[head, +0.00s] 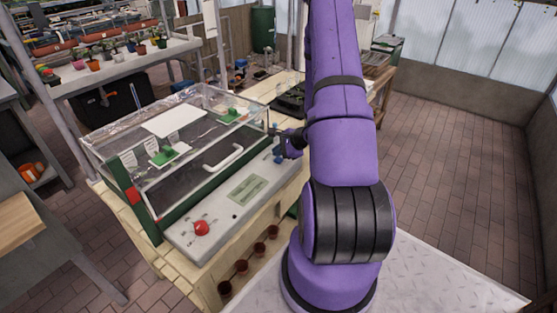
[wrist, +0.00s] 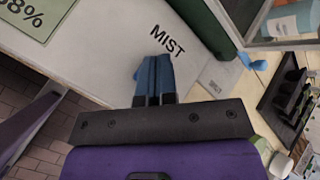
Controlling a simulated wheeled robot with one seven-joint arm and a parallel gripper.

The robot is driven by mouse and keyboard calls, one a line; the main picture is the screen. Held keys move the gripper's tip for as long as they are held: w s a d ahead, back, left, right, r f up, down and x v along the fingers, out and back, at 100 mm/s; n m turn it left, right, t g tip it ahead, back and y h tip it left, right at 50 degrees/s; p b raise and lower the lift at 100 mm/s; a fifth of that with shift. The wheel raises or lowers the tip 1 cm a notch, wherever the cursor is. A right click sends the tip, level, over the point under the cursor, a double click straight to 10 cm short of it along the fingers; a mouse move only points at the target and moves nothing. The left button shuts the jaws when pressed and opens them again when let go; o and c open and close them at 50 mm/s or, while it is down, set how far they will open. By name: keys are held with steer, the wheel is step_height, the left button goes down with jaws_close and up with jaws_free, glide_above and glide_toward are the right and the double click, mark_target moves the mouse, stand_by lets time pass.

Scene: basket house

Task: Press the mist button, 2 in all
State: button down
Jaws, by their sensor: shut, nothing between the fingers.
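The pale control panel (head: 215,212) runs along the front of a clear-lidded case. The black word MIST (wrist: 167,40) is printed on it in the wrist view. My gripper (wrist: 155,60) is shut and empty, with its blue fingers over the panel right beside that word. In the head view my gripper (head: 277,153) is at the panel's far right end. The mist button is not clearly seen; the fingers seem to cover it. I cannot tell whether they touch it or whether it is pressed.
A red knob (head: 201,228) sits at the panel's near left end. A green display (head: 247,191) lies mid-panel. The clear case (head: 200,135) with a white handle stands behind the panel. A dark tray (head: 288,100) lies beyond my gripper. Open brick floor (head: 440,140) is at right.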

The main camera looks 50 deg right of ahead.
mark_target(278, 160)
steer(key=shift+f, duration=0.15)
stand_by(0.4)
steer(key=shift+f, duration=0.25)
steer(key=shift+f, duration=0.45)
stand_by(0.8)
steer(key=shift+r, duration=0.9)
steer(key=shift+r, duration=2.5)
steer(key=shift+w, duration=0.1)
stand_by(0.9)
